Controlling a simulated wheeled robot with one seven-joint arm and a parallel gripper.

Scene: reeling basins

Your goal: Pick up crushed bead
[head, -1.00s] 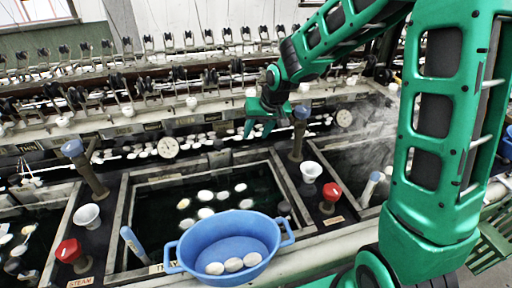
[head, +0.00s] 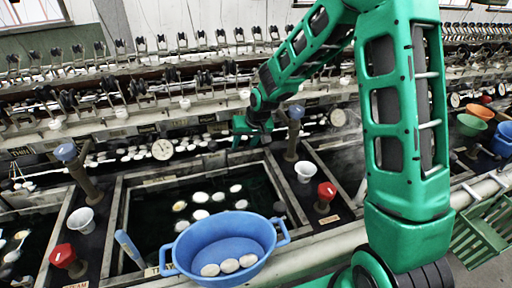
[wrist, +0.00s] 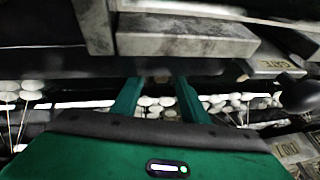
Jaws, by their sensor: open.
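I cannot single out a crushed bead. Several white oval pieces (head: 201,214) float in the dark basin (head: 117,213), one of them yellowish (head: 179,206). A dark grey lump (head: 280,207) sits near the basin's right side. My gripper (head: 250,142) is open and empty above the basin's back edge, beyond the floating pieces. In the wrist view my two green fingers (wrist: 157,88) stand apart with nothing between them. Rows of white pieces (wrist: 150,103) show blurred behind them.
A blue tub (head: 225,232) holding three white pieces stands at the basin's front. Red-topped valves (head: 326,191), a white cup (head: 305,171) and a blue-capped post (head: 295,112) flank the basin. The reeling frame (head: 110,120) runs close behind my gripper.

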